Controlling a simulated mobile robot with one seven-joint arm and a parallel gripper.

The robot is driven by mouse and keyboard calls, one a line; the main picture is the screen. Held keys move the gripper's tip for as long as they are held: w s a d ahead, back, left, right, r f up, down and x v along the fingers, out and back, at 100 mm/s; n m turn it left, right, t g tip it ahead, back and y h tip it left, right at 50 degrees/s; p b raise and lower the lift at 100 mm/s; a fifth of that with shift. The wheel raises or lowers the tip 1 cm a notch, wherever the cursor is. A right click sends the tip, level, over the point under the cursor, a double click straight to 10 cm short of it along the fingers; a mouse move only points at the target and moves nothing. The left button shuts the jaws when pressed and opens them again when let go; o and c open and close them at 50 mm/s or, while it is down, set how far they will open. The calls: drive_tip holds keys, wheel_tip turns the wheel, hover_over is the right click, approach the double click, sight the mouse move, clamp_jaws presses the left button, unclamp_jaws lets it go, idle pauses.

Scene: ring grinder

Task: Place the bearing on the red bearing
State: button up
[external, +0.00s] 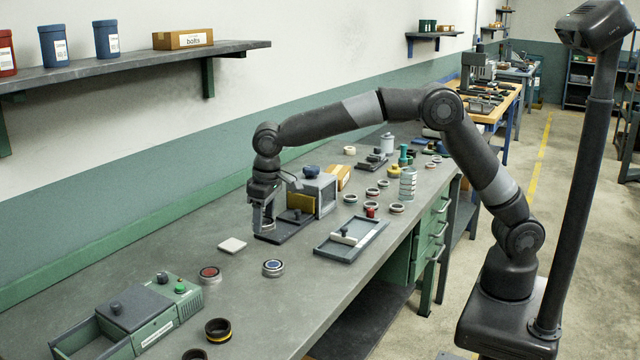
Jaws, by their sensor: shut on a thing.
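My gripper (264,222) points down at the front of the grinder, low over its dark base plate (290,231). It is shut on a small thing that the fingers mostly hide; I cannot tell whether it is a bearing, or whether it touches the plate. A ring with a red centre (209,274), which looks like the red bearing, lies flat on the bench to the left of my gripper and nearer the camera. A similar ring with a blue centre (273,267) lies on the bench in front of the gripper.
The grinder's grey housing (326,195) stands right of the gripper. A white pad (232,245) lies to its left. A shallow tray (351,237) and several rings are farther right. A green-grey box (138,318) and a yellow-banded dark ring (218,330) sit front left. Bare bench (310,290) lies between.

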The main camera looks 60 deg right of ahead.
drive_tip(key=w+n, duration=0.3)
drive_tip(key=w, duration=0.8)
hover_over(208, 272)
drive_tip(key=f, duration=0.6)
drive_tip(key=shift+s+d+f, duration=0.2)
drive_tip(key=shift+s, duration=0.05)
drive_tip(key=shift+f, duration=2)
drive_tip(key=shift+f, duration=0.1)
drive_tip(key=o, duration=1.1)
drive_tip(key=shift+f, duration=0.1)
drive_tip(key=shift+o, duration=0.2)
wheel_tip(208, 272, up, 8)
drive_tip(key=shift+s+d, duration=0.2)
drive_tip(key=shift+s, duration=0.2)
